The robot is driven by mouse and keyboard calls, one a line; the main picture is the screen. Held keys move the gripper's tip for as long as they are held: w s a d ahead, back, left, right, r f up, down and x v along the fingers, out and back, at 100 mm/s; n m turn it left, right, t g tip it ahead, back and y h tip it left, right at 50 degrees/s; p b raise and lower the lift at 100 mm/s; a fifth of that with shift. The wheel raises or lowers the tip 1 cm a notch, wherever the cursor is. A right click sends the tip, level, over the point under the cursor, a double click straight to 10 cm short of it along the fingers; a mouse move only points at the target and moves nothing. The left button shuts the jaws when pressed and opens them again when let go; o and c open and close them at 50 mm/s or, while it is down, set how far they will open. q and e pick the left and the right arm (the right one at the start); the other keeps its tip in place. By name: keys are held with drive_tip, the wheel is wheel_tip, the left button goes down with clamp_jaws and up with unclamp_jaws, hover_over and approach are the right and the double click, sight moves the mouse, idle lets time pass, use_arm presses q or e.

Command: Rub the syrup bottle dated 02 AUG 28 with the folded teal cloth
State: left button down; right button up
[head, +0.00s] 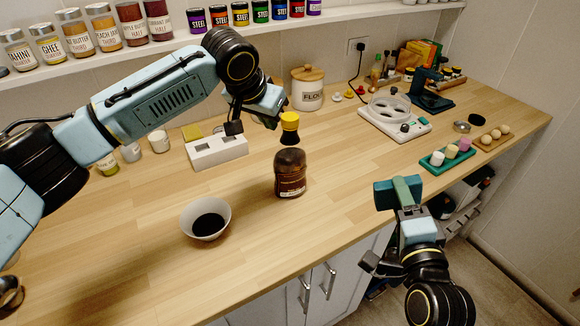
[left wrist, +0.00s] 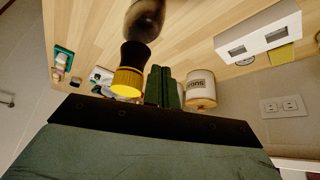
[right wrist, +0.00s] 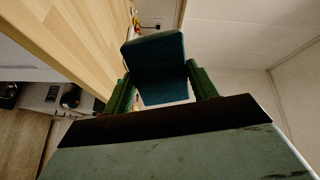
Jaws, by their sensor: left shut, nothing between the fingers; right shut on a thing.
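A brown syrup bottle (head: 290,175) with a yellow cap (head: 290,121) stands upright on the counter; the date on its label is too small to read. It also shows in the left wrist view (left wrist: 135,55), left of the fingers. My left gripper (head: 272,112) is shut and empty, close to the bottle's cap; I cannot tell whether it touches. My right gripper (head: 402,200) is shut on the folded teal cloth (head: 385,196), held near the counter's front edge, right of the bottle. The cloth fills the space between the fingers in the right wrist view (right wrist: 155,65).
A white bowl (head: 190,222) of dark liquid stands front left of the bottle. A white slotted block (head: 217,152) is behind left. Counter around the bottle is mostly clear.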

use_arm(q)
drive_tip(key=shift+f, duration=0.9)
use_arm(e)
drive_tip(key=shift+r, duration=0.1)
idle(0.4)
drive_tip(key=n+g+y, duration=0.1)
drive_tip(key=n+y, duration=0.3)
drive_tip(key=y, duration=0.2)
approach(304, 164)
drive_tip(key=s+a, duration=0.2)
drive_tip(key=s, duration=0.1)
drive_tip(key=shift+x, duration=2.95)
drive_tip(key=shift+x, duration=1)
drive_tip(key=shift+a, duration=0.2)
drive_tip(key=shift+w+d, duration=0.2)
drive_tip(key=shift+d, duration=0.65)
drive_tip(key=shift+w+d, duration=0.25)
drive_tip(key=shift+d, duration=0.6)
drive_tip(key=shift+w, duration=0.1)
